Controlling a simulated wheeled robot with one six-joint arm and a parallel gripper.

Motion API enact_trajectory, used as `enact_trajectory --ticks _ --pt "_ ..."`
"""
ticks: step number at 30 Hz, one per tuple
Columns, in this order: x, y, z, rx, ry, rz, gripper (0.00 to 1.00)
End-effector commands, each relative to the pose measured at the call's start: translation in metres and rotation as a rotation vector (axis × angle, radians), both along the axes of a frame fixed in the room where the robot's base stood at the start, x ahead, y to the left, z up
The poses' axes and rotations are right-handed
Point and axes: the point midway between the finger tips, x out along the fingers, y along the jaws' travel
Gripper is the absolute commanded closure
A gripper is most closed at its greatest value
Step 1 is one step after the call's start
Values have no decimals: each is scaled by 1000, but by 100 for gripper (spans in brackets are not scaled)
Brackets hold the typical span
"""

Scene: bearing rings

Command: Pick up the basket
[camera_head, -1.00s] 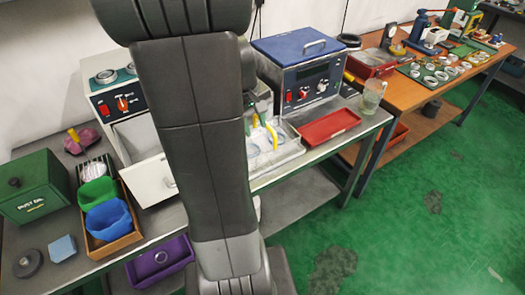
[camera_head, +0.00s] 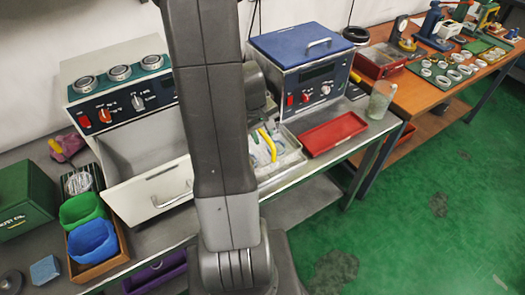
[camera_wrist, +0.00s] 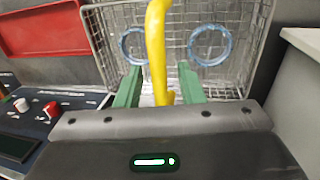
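The basket (camera_wrist: 265,18) is grey wire mesh, with two pale metal rings inside visible through the mesh in the wrist view. Its yellow handle (camera_wrist: 157,45) runs down between the fingers. In the head view the yellow handle (camera_head: 268,146) shows just right of my arm, over a pale tray; my arm hides much of the basket there. My gripper (camera_wrist: 160,86) has two green fingers standing apart, one on each side of the handle, with a gap visible on both sides. The fingertips are not visible in the head view.
A red tray (camera_head: 333,133) and a glass beaker (camera_head: 381,100) stand right of the basket. A blue-topped machine (camera_head: 300,62) is behind it. A white machine (camera_head: 120,95) with a handled front panel stands left. Green and blue bins (camera_head: 92,243) are at the lower left.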

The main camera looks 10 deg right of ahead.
Motion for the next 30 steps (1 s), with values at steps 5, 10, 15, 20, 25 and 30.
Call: enact_trajectory --ticks 5,10,15,20,25,30 --pt "0 0 0 0 0 0 65" --pt "0 0 0 0 0 0 96" --pt "0 0 0 0 0 0 100" --pt "0 0 0 0 0 0 100" --pt "0 0 0 0 0 0 100" --pt "0 0 0 0 0 0 100"
